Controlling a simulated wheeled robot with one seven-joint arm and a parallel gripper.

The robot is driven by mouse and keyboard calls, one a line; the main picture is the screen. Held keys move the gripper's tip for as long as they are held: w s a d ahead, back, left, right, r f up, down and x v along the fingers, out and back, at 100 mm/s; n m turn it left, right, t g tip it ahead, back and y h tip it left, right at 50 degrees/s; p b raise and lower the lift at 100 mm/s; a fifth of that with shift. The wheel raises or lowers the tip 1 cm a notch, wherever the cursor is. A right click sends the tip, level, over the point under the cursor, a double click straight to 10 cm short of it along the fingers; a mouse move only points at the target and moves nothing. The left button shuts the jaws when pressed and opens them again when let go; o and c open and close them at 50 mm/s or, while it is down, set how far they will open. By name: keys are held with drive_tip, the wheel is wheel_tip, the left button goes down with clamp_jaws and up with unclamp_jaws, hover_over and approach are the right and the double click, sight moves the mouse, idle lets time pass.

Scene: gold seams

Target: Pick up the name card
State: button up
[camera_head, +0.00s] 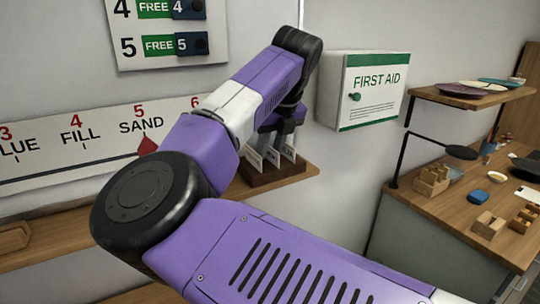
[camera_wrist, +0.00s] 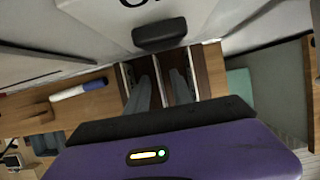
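Several white name cards stand upright in a dark wooden holder (camera_head: 262,178) on a small wall shelf in the head view. The left card (camera_head: 253,160), middle card (camera_head: 271,157) and right card (camera_head: 288,153) show small print, too small to read surely. My gripper (camera_head: 278,140) points down over them, its fingers partly hidden by the cards and my wrist. In the wrist view my gripper (camera_wrist: 160,88) has its two grey fingers apart. The thin edge of the middle card (camera_wrist: 160,76) appears between them; I cannot tell whether either finger touches it.
A white first aid box (camera_head: 362,90) hangs right of my gripper. A number board (camera_head: 168,30) and a word strip (camera_head: 90,140) are on the wall. A marker (camera_wrist: 80,92) lies left of the holder. A workbench (camera_head: 440,215) with small blocks stands at right.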

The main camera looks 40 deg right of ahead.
clamp_jaws()
drive_tip(key=shift+r, duration=0.1)
drive_tip(key=shift+r+b, duration=0.5)
drive_tip(key=shift+r, duration=0.85)
drive_tip(key=shift+s+r, duration=0.15)
drive_tip(key=shift+r, duration=0.15)
drive_tip(key=s+a+b, duration=0.2)
drive_tip(key=s, duration=0.6)
drive_tip(key=s+a+b, duration=0.3)
drive_tip(key=s, duration=0.6)
drive_tip(key=shift+r+p, duration=1.1)
drive_tip(key=shift+r, duration=1.4)
